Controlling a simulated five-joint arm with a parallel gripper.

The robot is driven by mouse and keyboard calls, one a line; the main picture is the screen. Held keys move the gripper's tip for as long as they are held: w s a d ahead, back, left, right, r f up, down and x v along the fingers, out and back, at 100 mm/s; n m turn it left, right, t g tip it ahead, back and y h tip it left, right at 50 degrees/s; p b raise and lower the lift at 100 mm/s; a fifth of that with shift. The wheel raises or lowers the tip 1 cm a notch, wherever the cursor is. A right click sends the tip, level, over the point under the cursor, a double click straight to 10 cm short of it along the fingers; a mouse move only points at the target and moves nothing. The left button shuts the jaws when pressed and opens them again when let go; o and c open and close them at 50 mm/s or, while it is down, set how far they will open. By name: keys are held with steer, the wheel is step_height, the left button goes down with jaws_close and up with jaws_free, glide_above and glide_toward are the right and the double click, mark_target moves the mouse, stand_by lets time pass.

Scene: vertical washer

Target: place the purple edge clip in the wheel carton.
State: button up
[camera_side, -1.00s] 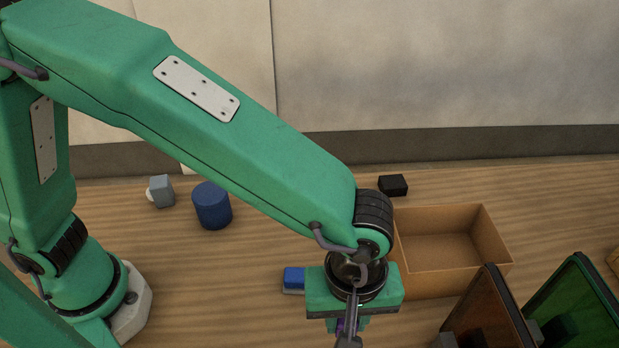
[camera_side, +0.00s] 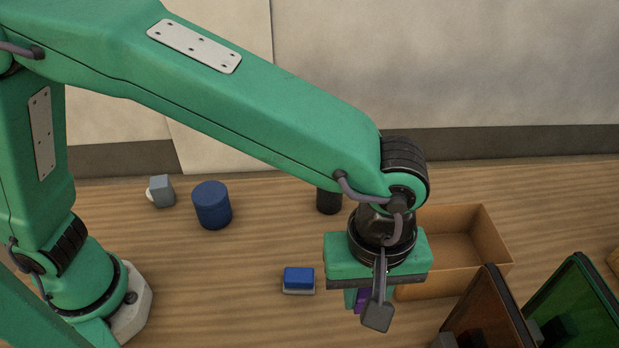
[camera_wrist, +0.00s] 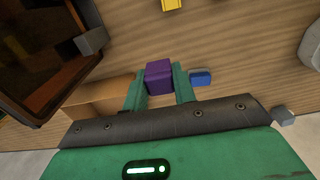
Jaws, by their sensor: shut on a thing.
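The purple edge clip (camera_wrist: 158,77) is a small purple block held between the two green fingers of my gripper (camera_wrist: 160,88) in the wrist view. In the side view my gripper (camera_side: 362,300) is pointing down, with a bit of the purple clip (camera_side: 361,300) showing below the palm; the rest is hidden. The wheel carton, an open tan cardboard box (camera_side: 492,240), stands to the right of and behind my gripper, which hides part of its left side. Its tan wall (camera_wrist: 95,97) shows left of the fingers in the wrist view. The clip is outside the carton.
A blue block on a grey base (camera_side: 298,280) lies left of my gripper. A blue cylinder (camera_side: 212,205), a black cylinder (camera_side: 329,200) and a grey block (camera_side: 163,190) stand farther back. Upright brown (camera_side: 488,315) and green (camera_side: 575,305) framed panels stand at front right.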

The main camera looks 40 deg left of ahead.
steer(key=w+d, duration=0.1)
steer(key=w, duration=2.2)
steer(key=shift+s+d+f, duration=0.1)
steer(key=shift+f, duration=3.8)
steer(key=shift+s+f, duration=0.1)
steer(key=shift+f, duration=3.8)
steer(key=shift+f, duration=0.15)
steer(key=o, duration=0.9)
step_height(320, 180, up, 12)
steer(key=shift+r, duration=0.2)
